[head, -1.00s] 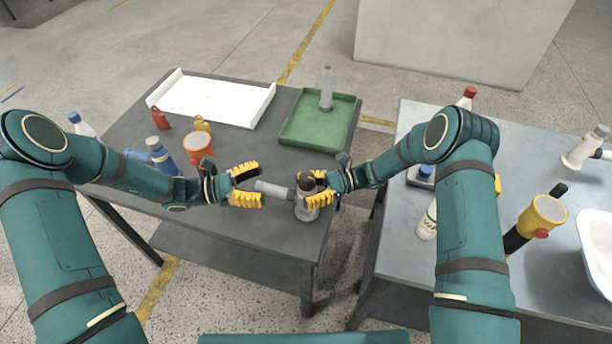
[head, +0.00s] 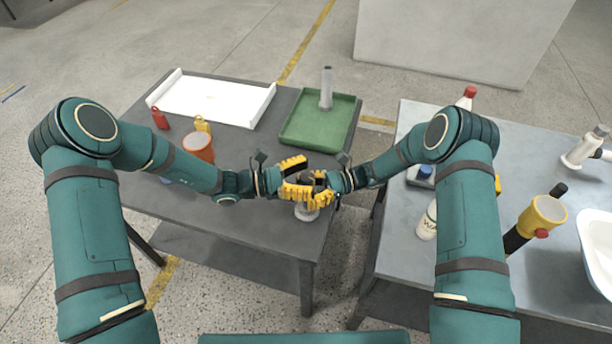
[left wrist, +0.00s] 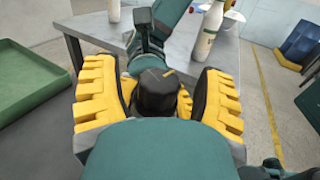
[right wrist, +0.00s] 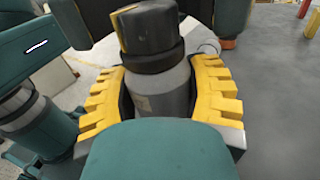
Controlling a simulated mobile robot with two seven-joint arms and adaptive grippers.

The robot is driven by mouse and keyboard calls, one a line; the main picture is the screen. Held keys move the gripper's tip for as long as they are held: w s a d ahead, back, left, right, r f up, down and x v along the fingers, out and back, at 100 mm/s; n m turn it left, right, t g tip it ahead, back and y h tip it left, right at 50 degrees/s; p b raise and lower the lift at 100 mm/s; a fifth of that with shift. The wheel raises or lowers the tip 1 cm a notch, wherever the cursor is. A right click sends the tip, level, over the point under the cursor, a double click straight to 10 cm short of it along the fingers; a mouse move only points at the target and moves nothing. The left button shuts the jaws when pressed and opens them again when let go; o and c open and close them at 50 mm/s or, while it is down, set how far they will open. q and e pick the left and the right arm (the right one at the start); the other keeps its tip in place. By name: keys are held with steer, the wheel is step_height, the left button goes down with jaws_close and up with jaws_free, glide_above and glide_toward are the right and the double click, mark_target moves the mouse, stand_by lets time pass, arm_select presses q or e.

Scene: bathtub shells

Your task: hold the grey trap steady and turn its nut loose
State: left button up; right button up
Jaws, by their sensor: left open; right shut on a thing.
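The grey trap (head: 306,213) stands upright near the front right edge of the dark table. In the head view my grippers hide most of it. My right gripper (right wrist: 160,88) is shut on its grey body (right wrist: 160,97), just below the black nut. The black nut (left wrist: 157,92) tops the trap and also shows in the right wrist view (right wrist: 147,28). My left gripper (left wrist: 160,85) is open, with one finger on each side of the nut. Gaps show between the nut and these fingers. In the head view the left gripper (head: 306,178) sits close against the right one.
A green tray (head: 293,135) with an upright grey cylinder (head: 326,88) and a white tray (head: 205,98) lie at the back. A second table (head: 400,215) with bottles stands right, across a gap.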

arm_select(q)
steer(key=c, duration=1.2)
steer(key=shift+r+m+g, duration=0.1)
steer(key=shift+m+g, duration=0.2)
steer(key=shift+g, duration=0.2)
steer(key=m+g, duration=0.2)
steer(key=g, duration=0.1)
steer(key=m+g+y, duration=0.1)
steer(key=m+g, duration=0.1)
steer(key=g, duration=0.1)
steer(key=m+g+y, duration=0.1)
steer(key=m+g, duration=0.1)
steer(key=g, duration=0.2)
steer(key=shift+w+d+m, duration=0.1)
steer(key=shift+m, duration=0.2)
steer(key=m+g+y, duration=0.4)
steer(key=g, duration=0.1)
steer(key=shift+s+d+m+g+y, duration=0.1)
steer(key=shift+s+m+g+y, duration=0.05)
steer(key=shift+m+g+y, duration=0.5)
steer(key=shift+s+d+m+g+y, duration=0.1)
steer(key=shift+m+g+y, duration=0.45)
steer(key=shift+y, duration=0.2)
jaws_close()
